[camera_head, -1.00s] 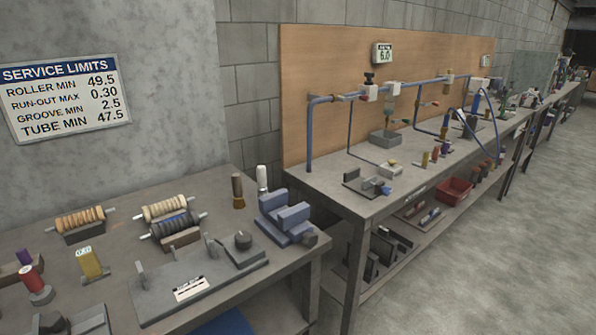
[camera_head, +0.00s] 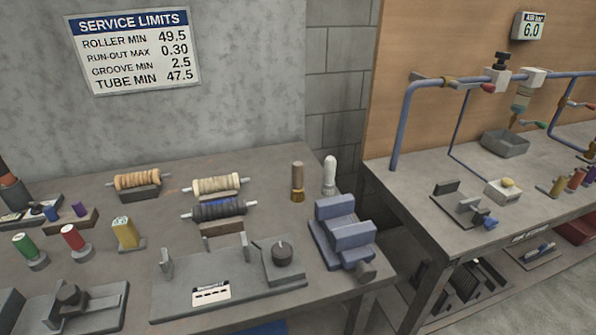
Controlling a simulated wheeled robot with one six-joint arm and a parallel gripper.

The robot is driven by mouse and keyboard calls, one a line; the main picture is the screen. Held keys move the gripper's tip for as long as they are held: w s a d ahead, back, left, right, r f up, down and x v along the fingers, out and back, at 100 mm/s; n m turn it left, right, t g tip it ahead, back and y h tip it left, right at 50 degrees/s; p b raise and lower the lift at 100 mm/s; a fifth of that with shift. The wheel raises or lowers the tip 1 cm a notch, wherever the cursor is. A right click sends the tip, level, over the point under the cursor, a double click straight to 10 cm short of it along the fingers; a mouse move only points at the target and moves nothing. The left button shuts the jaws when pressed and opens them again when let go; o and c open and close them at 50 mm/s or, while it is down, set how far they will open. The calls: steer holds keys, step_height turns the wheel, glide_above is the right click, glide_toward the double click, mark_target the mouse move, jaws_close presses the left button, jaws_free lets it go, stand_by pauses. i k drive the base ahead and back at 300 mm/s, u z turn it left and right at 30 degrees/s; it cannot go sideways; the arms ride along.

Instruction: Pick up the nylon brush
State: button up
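Two small upright brush-like tools stand at the back right of the near bench. One is white to pale grey with a rounded top, and it looks like the nylon brush (camera_head: 329,175). Beside it on the left stands a brown-handled brush (camera_head: 297,181) with a golden-yellow lower end. A narrow gap shows between them. No label marks which is nylon. My gripper is not in view.
A blue-grey vise (camera_head: 343,235) stands just in front of the white brush. Rollers on stands (camera_head: 219,208) lie to the left. A grey plate with a dark knob (camera_head: 282,254) is in front. The second bench (camera_head: 440,215) is to the right, across a gap.

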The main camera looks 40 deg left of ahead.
mark_target(328, 188)
steer(key=u, duration=0.9)
steer(key=i, duration=0.95)
steer(key=u, duration=0.85)
